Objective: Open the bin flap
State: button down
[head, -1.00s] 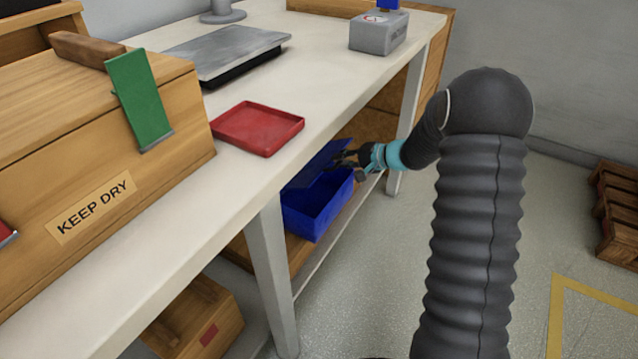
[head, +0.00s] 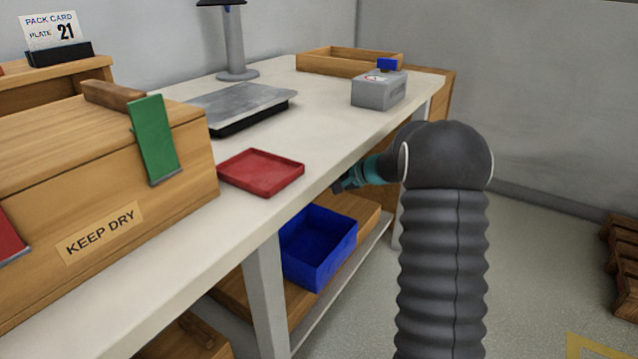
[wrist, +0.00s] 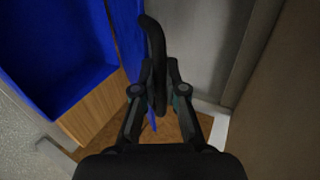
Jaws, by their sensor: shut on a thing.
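The blue bin (head: 318,250) stands on the shelf under the worktable, its top open and its inside in view. In the wrist view the bin (wrist: 58,50) fills the upper left. Its blue flap (wrist: 128,40) shows as a narrow, nearly edge-on strip beside the bin, raised from the opening. My gripper (head: 345,184) is above the bin's far right side, just below the tabletop edge. The exact contact is hard to see. The flap cannot be made out in the head view.
The white tabletop (head: 345,140) overhangs the bin close to my gripper. A red tray (head: 262,172), a grey scale (head: 240,103) and a grey box (head: 380,92) stand on it. A table leg (head: 265,300) is left of the bin.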

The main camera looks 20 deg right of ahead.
jog(key=shift+r, duration=0.1)
jog(key=c, duration=1.2)
grip_release()
jog(key=shift+d, duration=0.1)
jog(key=v, duration=1.2)
